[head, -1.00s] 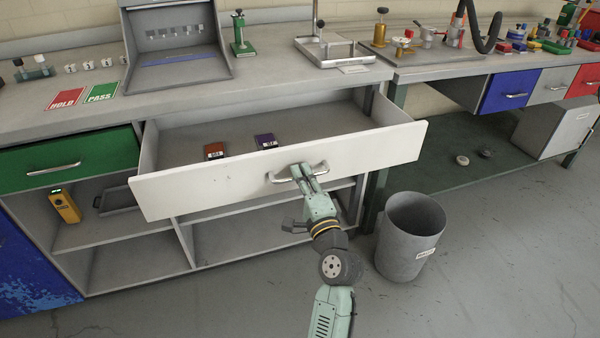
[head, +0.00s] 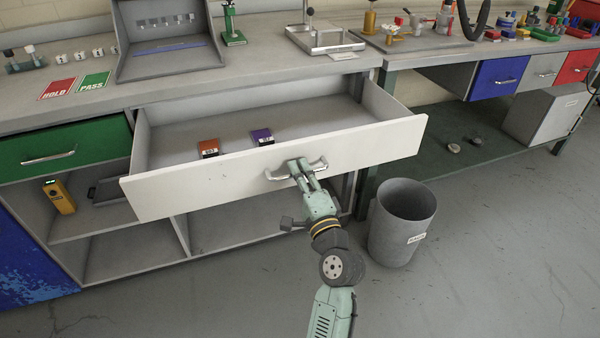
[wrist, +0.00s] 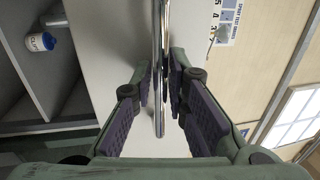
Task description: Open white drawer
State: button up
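The white drawer (head: 220,182) is pulled well out from the bench, and its inside shows. An orange-brown box (head: 208,148) and a purple box (head: 262,137) lie in it. Its metal bar handle (head: 318,163) is on the front panel. My gripper (head: 299,168) is at the middle of the handle. In the wrist view, the handle bar (wrist: 160,70) runs between the two padded fingers (wrist: 160,92), which are closed in around it. The exact finger contact is partly hidden by the bar.
A grey bin (head: 402,225) stands on the floor right of my arm. A green drawer (head: 60,145) is shut at the left, above open shelves with a yellow device (head: 59,197). The floor in front is clear.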

jog(key=shift+o, duration=1.4)
jog(key=shift+s, duration=0.1)
jog(key=v, duration=0.7)
jog(key=shift+s+d+f, duration=0.1)
jog(key=shift+s+d, duration=0.05)
jog(key=shift+s, duration=0.1)
